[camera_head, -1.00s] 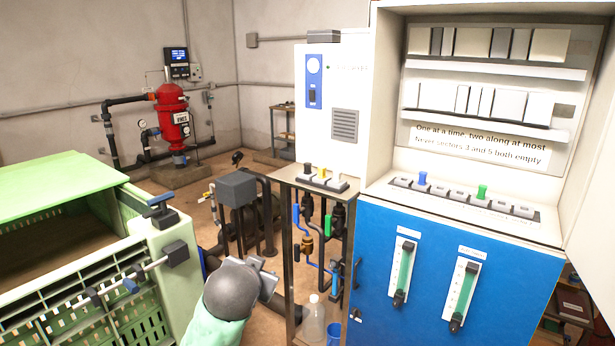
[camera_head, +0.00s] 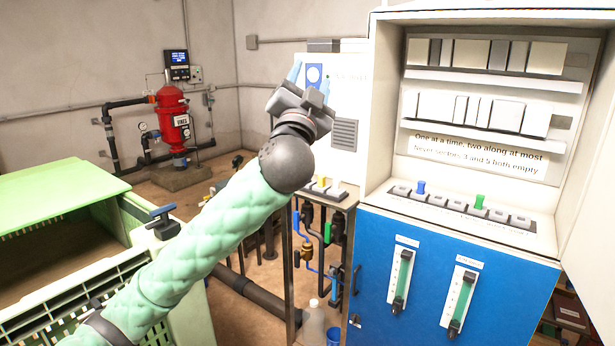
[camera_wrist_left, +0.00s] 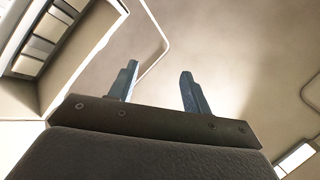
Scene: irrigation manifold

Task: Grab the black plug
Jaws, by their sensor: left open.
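My left gripper (camera_head: 310,80) is raised in front of the white cabinet with the grille, its blue fingers pointing up, apart and empty. I cannot make out a black plug now. A socket strip (camera_head: 327,190) with a yellow plug (camera_head: 321,181) lies on the small stand below and right of my wrist; its left end is hidden behind my arm. My right gripper is not in view.
A blue plug (camera_head: 420,187) and a green plug (camera_head: 480,200) stand in the strip on the blue cabinet (camera_head: 380,245). A green crate (camera_head: 60,180) stands at left. Pipes and valves hang under the stand. A bottle (camera_head: 314,325) stands on the floor.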

